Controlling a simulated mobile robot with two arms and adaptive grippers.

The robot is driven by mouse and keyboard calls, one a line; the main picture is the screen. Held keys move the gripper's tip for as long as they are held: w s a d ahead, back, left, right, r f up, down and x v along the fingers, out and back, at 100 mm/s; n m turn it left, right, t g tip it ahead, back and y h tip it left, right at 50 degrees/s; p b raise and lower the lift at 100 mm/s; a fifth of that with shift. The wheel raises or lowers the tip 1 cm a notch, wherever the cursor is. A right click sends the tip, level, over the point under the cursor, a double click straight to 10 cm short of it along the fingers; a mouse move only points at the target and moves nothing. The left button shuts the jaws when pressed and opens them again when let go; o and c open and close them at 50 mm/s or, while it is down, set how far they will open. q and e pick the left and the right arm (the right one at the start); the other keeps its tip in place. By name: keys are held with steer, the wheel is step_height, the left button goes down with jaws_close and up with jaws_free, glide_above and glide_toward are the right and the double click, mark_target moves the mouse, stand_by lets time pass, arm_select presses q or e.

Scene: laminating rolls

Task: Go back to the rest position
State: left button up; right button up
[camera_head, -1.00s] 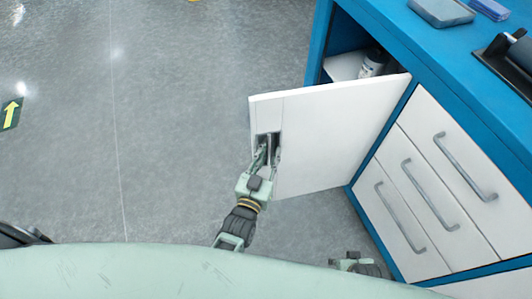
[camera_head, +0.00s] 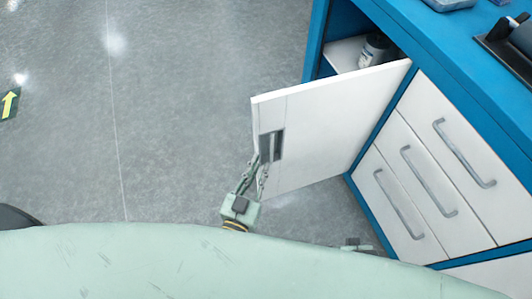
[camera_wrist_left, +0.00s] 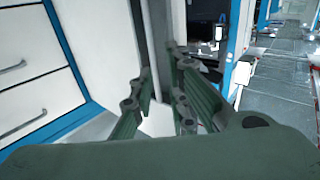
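The white cabinet door (camera_head: 325,130) stands open, with a recessed grey handle (camera_head: 271,146) near its free edge. My left gripper (camera_head: 257,167) is just below the handle in the head view, its two fingers apart with nothing seen held. In the left wrist view the spread green fingers of my left gripper (camera_wrist_left: 160,88) point toward the door's grey handle area; contact cannot be made out. Only a small part of my right gripper (camera_head: 355,246) shows at the bottom right of the head view, mostly hidden behind my body; its fingers cannot be read.
The blue cabinet (camera_head: 440,60) stands on the right with white drawers (camera_head: 455,160) beside the open door. A bottle (camera_head: 374,50) stands inside the open compartment. A black device (camera_head: 505,45) is on top.

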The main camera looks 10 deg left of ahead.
arm_select(q)
steer(key=shift+s+a, duration=0.2)
steer(key=shift+s, duration=0.8)
steer(key=shift+f, duration=0.1)
steer(key=s+a+f+g+y, duration=0.1)
steer(key=s+a+f+g, duration=0.3)
steer(key=f, duration=0.5)
steer(key=s+a+f+g, duration=0.2)
steer(key=f+g, duration=0.5)
steer(key=f, duration=0.2)
steer(key=s+a+f+g+p, duration=0.1)
steer(key=s+a+g+p, duration=0.1)
steer(key=s+p, duration=0.3)
steer(key=s+a+f+g+y+p, duration=0.1)
steer(key=s+a+f+g+p, duration=0.1)
steer(key=s+p, duration=0.4)
steer(key=s+a+f+g+p, duration=0.1)
steer(key=s+a+p, duration=0.3)
steer(key=s, duration=1)
steer(key=shift+f+m+g+y+p, duration=0.35)
steer(key=shift+f+p, duration=0.25)
steer(key=shift+p, duration=0.25)
arm_select(e)
steer(key=s+d+f+g, duration=0.1)
steer(key=s+d+f, duration=0.1)
steer(key=s, duration=1.6)
steer(key=shift+d+f, duration=0.15)
steer(key=shift+d, duration=0.45)
